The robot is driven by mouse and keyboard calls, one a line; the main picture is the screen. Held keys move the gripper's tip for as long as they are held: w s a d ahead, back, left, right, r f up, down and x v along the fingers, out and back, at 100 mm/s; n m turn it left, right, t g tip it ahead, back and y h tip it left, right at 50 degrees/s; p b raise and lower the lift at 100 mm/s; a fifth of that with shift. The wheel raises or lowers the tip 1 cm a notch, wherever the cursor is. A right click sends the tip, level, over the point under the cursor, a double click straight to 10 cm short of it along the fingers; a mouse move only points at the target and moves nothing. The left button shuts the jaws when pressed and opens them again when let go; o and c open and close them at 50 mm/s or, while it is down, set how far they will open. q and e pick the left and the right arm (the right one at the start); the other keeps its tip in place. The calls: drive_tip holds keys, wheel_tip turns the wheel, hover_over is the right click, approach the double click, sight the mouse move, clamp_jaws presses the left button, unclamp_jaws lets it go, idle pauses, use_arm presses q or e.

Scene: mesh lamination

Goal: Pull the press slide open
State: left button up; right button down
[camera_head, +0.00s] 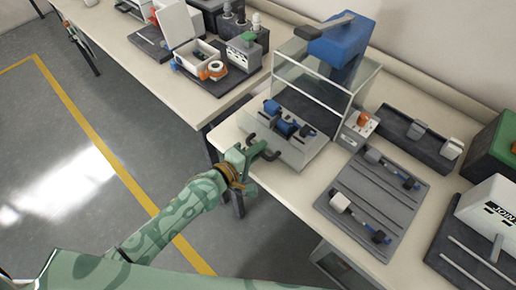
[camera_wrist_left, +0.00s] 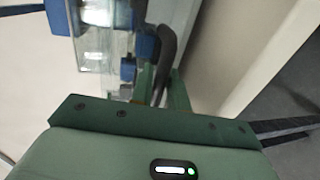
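The press has a blue head (camera_head: 341,44) above a clear guard (camera_head: 312,95). Its pale slide (camera_head: 305,149) sticks out in front of the guard, with blue fixtures (camera_head: 283,126) on top. A dark handle (camera_head: 271,154) is on the slide's front. My left gripper (camera_head: 247,164) is at this handle. In the left wrist view the dark handle (camera_wrist_left: 166,55) runs between my green fingers (camera_wrist_left: 161,88), which appear closed around it. The exact contact is partly hidden. My right gripper is not in view.
A grey tray (camera_head: 352,187) with two small tools lies right of the press. A small box with an orange button (camera_head: 362,120) stands beside the guard. A white-topped station (camera_head: 490,212) is at far right. Floor (camera_head: 75,200) is free at the left.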

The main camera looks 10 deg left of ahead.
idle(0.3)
use_arm(q)
drive_tip(key=p+v, duration=0.2)
drive_tip(key=v, duration=1.4)
drive_tip(key=shift+s, duration=0.15)
